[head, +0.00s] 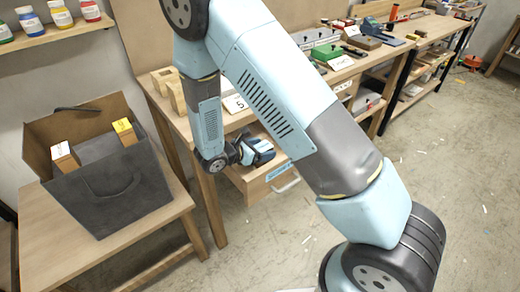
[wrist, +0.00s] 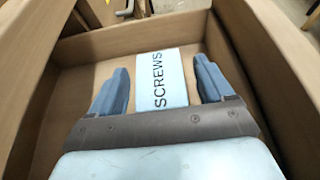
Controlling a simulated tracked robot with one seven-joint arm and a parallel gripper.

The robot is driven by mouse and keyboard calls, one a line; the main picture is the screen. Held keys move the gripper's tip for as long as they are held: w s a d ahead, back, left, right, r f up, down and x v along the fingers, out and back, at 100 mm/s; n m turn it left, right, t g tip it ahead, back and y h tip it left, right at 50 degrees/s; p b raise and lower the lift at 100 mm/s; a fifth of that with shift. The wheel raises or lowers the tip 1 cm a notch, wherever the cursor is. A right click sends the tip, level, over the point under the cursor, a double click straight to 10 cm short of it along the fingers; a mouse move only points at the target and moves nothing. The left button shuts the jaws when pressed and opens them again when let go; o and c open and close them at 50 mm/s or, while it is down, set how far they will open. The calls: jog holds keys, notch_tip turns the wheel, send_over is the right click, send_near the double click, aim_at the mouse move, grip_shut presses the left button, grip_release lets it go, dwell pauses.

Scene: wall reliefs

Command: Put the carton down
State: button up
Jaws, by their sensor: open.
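A pale carton marked SCREWS (wrist: 164,92) lies between my fingers in the wrist view, inside an open wooden drawer (wrist: 100,45). Its near end is hidden by my gripper. My gripper (wrist: 160,70) is open, with a dark blue-grey finger on each side of the carton and a gap visible at both sides. In the head view my gripper (head: 262,152) is low at the open drawer (head: 258,190) under the workbench; the carton cannot be made out clearly there.
The drawer walls stand close around my gripper. A dark bag (head: 125,192) with small boxes stands on a low wooden table (head: 50,245) at left. The workbench (head: 180,118) holds wooden blocks, a number card and tools. Paint jars (head: 60,12) stand on a wall shelf. Open floor lies right.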

jog(key=shift+r, duration=0.1)
jog(key=v, duration=1.2)
jog(key=s+d+r+m+g+y, duration=0.2)
jog(key=d+r+m+g, duration=0.1)
jog(key=d+r+m, duration=0.55)
jog(key=s+d+r+m+g+y, duration=0.25)
jog(key=d+r+m, duration=0.25)
jog(key=d+r, duration=0.55)
jog(key=s+d+r+m+t+y, duration=0.3)
jog(key=s+d+r+m+y, duration=0.3)
jog(key=s+r+m, duration=0.5)
notch_tip(320, 180, up, 3)
jog(key=shift+s+d+f+t+y, duration=0.2)
jog(key=shift+s+d+t+y, duration=0.15)
jog(key=shift+s+d, duration=0.75)
jog(key=shift+w, duration=0.15)
jog(key=shift+c, duration=0.2)
